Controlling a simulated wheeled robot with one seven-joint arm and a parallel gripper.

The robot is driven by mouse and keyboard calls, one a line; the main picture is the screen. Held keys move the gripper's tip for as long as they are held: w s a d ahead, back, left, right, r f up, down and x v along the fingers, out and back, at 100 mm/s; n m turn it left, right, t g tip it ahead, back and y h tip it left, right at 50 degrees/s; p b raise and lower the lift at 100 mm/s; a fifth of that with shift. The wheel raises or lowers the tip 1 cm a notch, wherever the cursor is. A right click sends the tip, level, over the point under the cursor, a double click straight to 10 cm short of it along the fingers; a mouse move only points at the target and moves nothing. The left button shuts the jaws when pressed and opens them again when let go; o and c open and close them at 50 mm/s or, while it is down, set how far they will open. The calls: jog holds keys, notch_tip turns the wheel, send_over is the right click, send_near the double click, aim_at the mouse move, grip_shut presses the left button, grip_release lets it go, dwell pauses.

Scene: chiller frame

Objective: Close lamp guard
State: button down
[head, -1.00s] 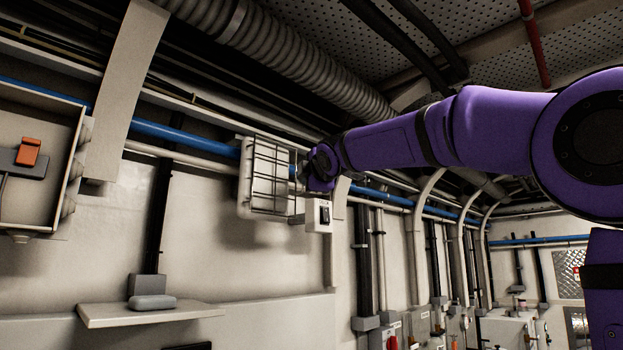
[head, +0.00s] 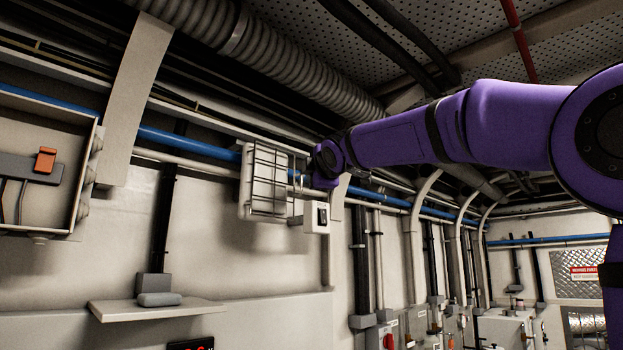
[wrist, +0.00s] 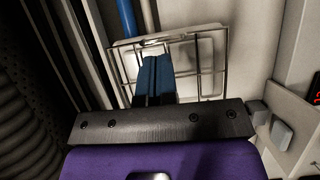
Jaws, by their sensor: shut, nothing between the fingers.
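The lamp guard (head: 270,193) is a dark wire cage in front of a pale rectangular wall lamp (head: 245,200), left of centre in the head view. In the wrist view the guard's wires (wrist: 199,60) stand across the pale lamp (wrist: 213,35). I cannot tell whether the guard's free edge touches the lamp. My gripper (head: 299,178) is at the guard's right side in the head view, its fingers small and partly hidden by the wrist. In the wrist view my gripper (wrist: 155,62) shows two blue fingers together, empty, over the guard. Contact is unclear.
A small switch box (head: 317,217) sits just below my wrist. A blue pipe (head: 190,140) runs along the wall behind. An open box (head: 85,170) is at the left, above a small shelf (head: 158,308). The wall below the lamp is clear.

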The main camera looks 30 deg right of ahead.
jog(key=s+d, duration=0.4)
jog(key=s, duration=0.3)
jog(key=shift+s+d, duration=0.2)
jog(key=shift+d, duration=0.1)
